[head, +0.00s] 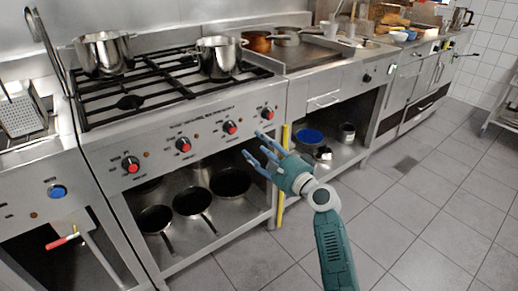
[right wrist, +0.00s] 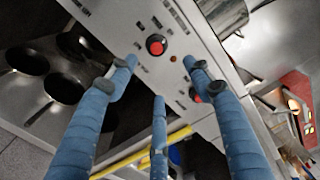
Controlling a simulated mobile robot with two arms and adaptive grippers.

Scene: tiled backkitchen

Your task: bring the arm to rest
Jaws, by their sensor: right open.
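My right gripper (head: 262,152) is in the middle of the head view, in front of the stove's control panel near its right end. Its blue fingers are spread and hold nothing. In the right wrist view the open fingers (right wrist: 160,85) reach toward the panel, with a red knob (right wrist: 156,45) seen between them and another red knob (right wrist: 196,98) partly behind the right finger. I cannot tell whether a fingertip touches the panel. My right arm (head: 335,245) comes up from the bottom of the head view. My left gripper is not in view.
The gas stove (head: 150,130) carries two steel pots (head: 103,53) (head: 219,56). Several dark pans (head: 230,182) sit on the shelf below. A yellow bar (head: 284,170) stands upright beside my gripper. The tiled floor (head: 420,225) at the right is clear.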

